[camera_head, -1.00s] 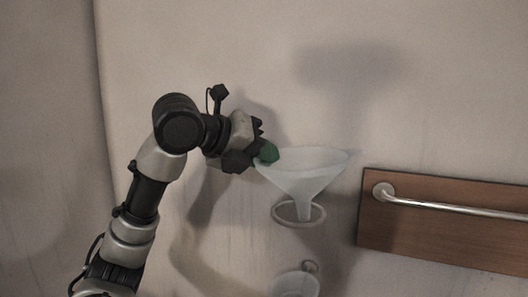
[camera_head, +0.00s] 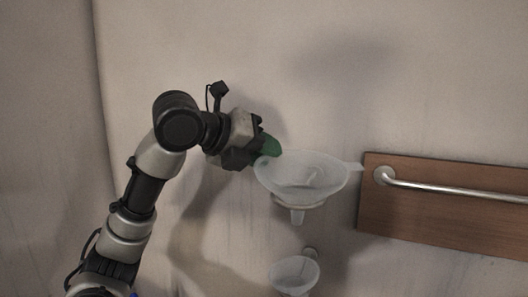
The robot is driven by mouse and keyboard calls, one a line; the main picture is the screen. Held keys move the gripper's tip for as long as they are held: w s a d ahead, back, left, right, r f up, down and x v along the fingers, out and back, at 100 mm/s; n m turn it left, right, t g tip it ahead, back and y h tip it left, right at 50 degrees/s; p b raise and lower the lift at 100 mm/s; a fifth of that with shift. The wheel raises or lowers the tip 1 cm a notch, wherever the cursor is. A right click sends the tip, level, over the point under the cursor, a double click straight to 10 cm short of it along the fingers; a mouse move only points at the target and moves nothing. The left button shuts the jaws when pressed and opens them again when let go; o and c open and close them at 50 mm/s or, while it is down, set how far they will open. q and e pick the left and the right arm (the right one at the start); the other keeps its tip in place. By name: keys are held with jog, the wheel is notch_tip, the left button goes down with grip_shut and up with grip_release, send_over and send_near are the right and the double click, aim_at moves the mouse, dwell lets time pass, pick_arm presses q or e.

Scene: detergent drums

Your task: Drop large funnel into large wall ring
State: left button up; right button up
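The large funnel (camera_head: 300,180) is translucent white. Its cone sits in the large wall ring (camera_head: 315,202), of which only a little shows under the cone, and its spout points down below the ring. The funnel's wide mouth and inside show, with a tab at the right of its rim. My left gripper (camera_head: 268,148), with green fingertips, is at the left edge of the funnel's rim. I cannot tell whether the fingers touch the rim or how far apart they are. My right gripper is not in view.
A smaller funnel (camera_head: 295,272) hangs on the wall below, at a small mount. A brown wooden board (camera_head: 440,212) with a metal rail (camera_head: 450,193) is fixed to the wall at the right. The wall above the large funnel is bare.

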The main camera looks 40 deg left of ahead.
pick_arm(q)
jog(key=shift+o, duration=1.2)
jog(key=b+v, duration=0.1)
jog(key=v, duration=0.9)
jog(key=shift+s+r+b, duration=0.2)
jog(key=shift+s+b, duration=0.15)
jog(key=shift+b, duration=0.05)
jog(key=shift+a, duration=0.1)
